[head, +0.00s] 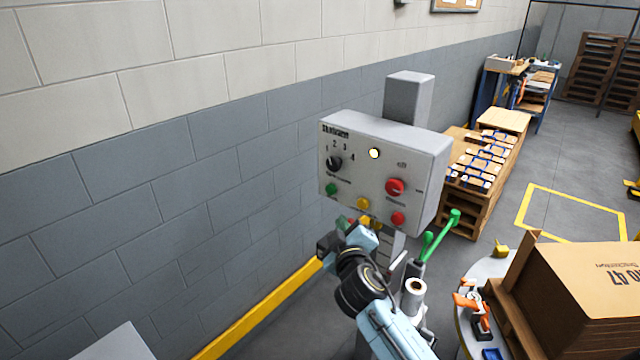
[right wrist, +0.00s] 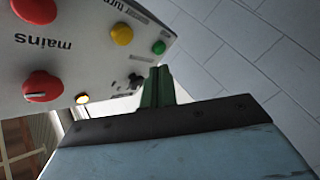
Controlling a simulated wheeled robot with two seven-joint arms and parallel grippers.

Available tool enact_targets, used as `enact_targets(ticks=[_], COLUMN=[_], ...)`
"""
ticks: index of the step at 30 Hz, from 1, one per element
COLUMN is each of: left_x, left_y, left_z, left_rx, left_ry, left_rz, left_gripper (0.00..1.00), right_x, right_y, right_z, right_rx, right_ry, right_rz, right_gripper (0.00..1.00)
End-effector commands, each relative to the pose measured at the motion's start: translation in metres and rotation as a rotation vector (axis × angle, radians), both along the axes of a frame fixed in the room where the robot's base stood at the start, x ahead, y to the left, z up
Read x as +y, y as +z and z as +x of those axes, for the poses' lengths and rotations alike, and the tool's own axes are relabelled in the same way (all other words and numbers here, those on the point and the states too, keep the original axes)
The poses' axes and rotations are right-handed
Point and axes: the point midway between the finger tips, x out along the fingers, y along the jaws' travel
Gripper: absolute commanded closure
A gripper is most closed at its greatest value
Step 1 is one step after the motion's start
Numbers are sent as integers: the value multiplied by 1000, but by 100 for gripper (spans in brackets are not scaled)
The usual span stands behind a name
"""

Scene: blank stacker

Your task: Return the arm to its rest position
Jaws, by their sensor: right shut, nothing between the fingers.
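My right gripper (head: 348,236) is in front of and just below the control box (head: 428,165) in the head view. In the right wrist view its fingers (right wrist: 157,86) are closed together with nothing between them. They point toward the box's face, which shows upside down there; I cannot tell how large the gap is. The face carries a black selector knob (head: 334,163), a red mains knob (head: 395,187), a lit lamp (head: 375,153) and green (head: 331,189), yellow (head: 362,203) and red (head: 398,218) buttons. My left gripper is out of view.
A block wall (head: 150,200) runs behind on the left. Pallets (head: 462,205) stand behind the control box. Open floor lies at right.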

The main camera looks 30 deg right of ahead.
Motion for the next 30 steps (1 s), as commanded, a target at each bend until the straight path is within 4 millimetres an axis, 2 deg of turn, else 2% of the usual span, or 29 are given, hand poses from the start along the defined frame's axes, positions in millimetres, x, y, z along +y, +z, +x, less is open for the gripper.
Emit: enact_targets(ticks=[5,8,11,14,15,17,18,21,23,24,26,27,29,30], left_x=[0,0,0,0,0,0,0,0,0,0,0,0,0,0], left_y=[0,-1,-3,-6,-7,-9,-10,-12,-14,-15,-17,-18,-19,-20], left_z=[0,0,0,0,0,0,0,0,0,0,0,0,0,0], left_rx=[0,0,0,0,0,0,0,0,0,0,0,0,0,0], left_ry=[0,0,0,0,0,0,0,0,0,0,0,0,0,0], left_rz=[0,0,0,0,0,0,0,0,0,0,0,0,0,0], left_gripper=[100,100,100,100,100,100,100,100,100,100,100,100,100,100], right_x=[0,3,10,20,25,31,36,46,51,55,60,63,67,69], right_y=[-2,-22,-70,-140,-169,-212,-240,-305,-341,-364,-396,-416,-443,-460], right_z=[0,-1,-7,-23,-33,-51,-65,-106,-134,-155,-188,-211,-248,-274], right_rx=[3,39,123,246,298,375,426,549,621,668,739,784,853,896], right_ry=[0,11,36,67,77,90,95,100,98,93,82,72,54,38], right_rz=[1,15,55,120,150,195,225,303,348,378,425,456,499,529], right_gripper=[100,100,100,100,100,100,100,100,100,100,100,100,100,100])
